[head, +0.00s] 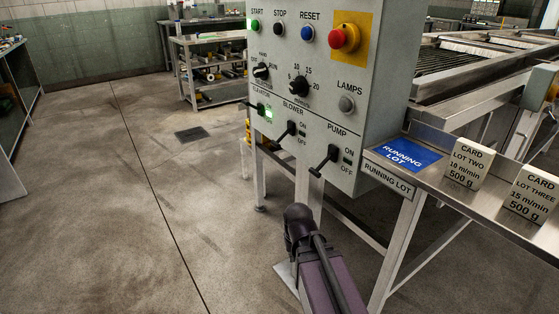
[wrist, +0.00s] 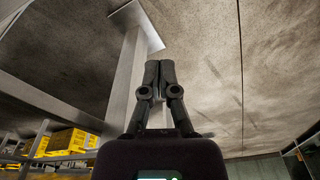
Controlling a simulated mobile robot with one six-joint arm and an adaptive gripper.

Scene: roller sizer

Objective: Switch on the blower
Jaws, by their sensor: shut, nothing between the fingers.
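The blower switch (head: 289,130) is a black lever under the BLOWER label on the grey control panel (head: 330,95). Its handle slants down and to the left, and the small ON/OFF windows beside it look dark. It sits between the elevator switch (head: 257,107), which has a lit green ON window, and the pump switch (head: 325,160), whose windows look dark. My gripper (wrist: 159,70) is shut and empty in the wrist view, over the floor beside a metal leg. In the head view my arm is below the panel, apart from the switches; the fingertips cannot be made out there.
Above the switches are a green start button (head: 255,25), a black stop button (head: 279,29), a blue reset button (head: 307,33), a red emergency knob (head: 343,38) and two dials. A steel shelf (head: 455,180) with cards juts out at right. The floor at left is clear.

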